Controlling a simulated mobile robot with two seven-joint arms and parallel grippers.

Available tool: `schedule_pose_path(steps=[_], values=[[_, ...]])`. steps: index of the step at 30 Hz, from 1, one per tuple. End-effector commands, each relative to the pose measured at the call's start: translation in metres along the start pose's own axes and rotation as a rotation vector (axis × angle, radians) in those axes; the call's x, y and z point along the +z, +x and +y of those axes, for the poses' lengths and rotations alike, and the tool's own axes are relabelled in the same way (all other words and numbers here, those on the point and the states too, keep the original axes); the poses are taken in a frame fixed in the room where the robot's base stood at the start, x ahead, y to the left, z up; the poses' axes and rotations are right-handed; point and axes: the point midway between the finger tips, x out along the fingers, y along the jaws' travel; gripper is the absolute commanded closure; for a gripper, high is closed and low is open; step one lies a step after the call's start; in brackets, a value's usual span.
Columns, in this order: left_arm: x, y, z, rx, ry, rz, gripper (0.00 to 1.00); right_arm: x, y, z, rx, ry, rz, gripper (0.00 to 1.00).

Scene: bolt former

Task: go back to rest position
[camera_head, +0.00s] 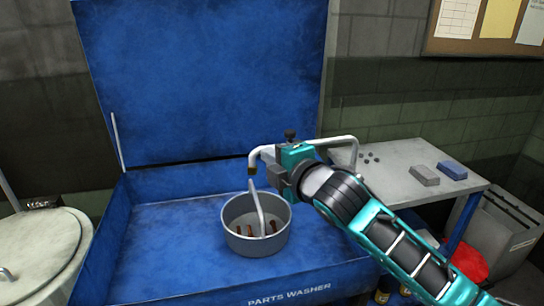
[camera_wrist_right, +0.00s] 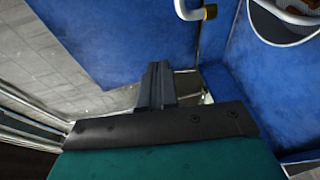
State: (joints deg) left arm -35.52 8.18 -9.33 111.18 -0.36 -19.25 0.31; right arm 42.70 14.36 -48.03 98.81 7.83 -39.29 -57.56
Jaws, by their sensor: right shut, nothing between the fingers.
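My right gripper (camera_head: 276,178) is at the end of the teal arm that comes in from the lower right. It hangs above the blue parts washer (camera_head: 165,235), up and to the right of the round metal basket (camera_head: 234,233) in the head view. In the right wrist view its dark fingers (camera_wrist_right: 155,85) are together, with nothing between them. The basket holds several brown bolt-like pieces (camera_head: 240,230), and a pale bent rod (camera_head: 260,208) rises from it. The basket's edge also shows in the right wrist view (camera_wrist_right: 272,30). My left gripper is not in view.
A pale spout pipe (camera_head: 335,140) passes close by the right gripper; its tip shows in the wrist view (camera_wrist_right: 209,12). The washer's lid (camera_head: 200,80) stands open. A grey table (camera_head: 400,155) with blocks stands right, a round drum (camera_head: 40,255) left.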

Motion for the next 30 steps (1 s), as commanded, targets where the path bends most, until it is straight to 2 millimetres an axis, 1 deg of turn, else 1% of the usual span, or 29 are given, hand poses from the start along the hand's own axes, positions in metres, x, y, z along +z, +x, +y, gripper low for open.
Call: schedule_pose_path(steps=[5, 8, 11, 14, 15, 17, 18, 20, 21, 23, 24, 26, 27, 29, 30], values=[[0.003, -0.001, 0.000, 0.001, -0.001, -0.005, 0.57, 0.000, -0.001, -0.002, -0.003, 0.007, -0.001, 1.00], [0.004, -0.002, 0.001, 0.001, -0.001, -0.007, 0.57, 0.000, -0.006, -0.013, -0.026, 0.065, -0.011, 1.00], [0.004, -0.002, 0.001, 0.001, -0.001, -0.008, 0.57, 0.000, -0.020, -0.040, -0.081, 0.202, -0.041, 1.00], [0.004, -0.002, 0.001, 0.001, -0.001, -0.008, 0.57, 0.003, -0.044, -0.077, -0.158, 0.400, -0.099, 1.00], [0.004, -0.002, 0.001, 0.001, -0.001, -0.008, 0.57, 0.005, -0.056, -0.092, -0.191, 0.485, -0.131, 1.00], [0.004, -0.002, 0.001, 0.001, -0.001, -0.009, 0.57, 0.008, -0.075, -0.115, -0.238, 0.608, -0.184, 1.00], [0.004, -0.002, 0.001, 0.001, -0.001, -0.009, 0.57, 0.010, -0.088, -0.130, -0.269, 0.687, -0.222, 1.00], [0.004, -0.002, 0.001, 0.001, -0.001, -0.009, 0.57, 0.013, -0.110, -0.152, -0.315, 0.805, -0.285, 1.00], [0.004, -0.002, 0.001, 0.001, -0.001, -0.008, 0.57, 0.015, -0.125, -0.167, -0.344, 0.882, -0.332, 1.00], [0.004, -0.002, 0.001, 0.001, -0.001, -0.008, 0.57, 0.017, -0.150, -0.189, -0.388, 0.993, -0.409, 1.00], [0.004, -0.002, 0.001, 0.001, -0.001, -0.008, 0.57, 0.018, -0.168, -0.203, -0.415, 1.064, -0.464, 1.00], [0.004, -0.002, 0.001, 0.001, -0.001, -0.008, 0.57, 0.019, -0.195, -0.222, -0.454, 1.167, -0.550, 1.00], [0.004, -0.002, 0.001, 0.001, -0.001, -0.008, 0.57, 0.020, -0.214, -0.234, -0.477, 1.231, -0.611, 1.00], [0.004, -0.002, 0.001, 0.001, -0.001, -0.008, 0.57, 0.020, -0.242, -0.251, -0.508, 1.314, -0.702, 1.00], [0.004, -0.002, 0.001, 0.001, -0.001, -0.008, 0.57, 0.020, -0.259, -0.259, -0.524, 1.362, -0.759, 1.00]])
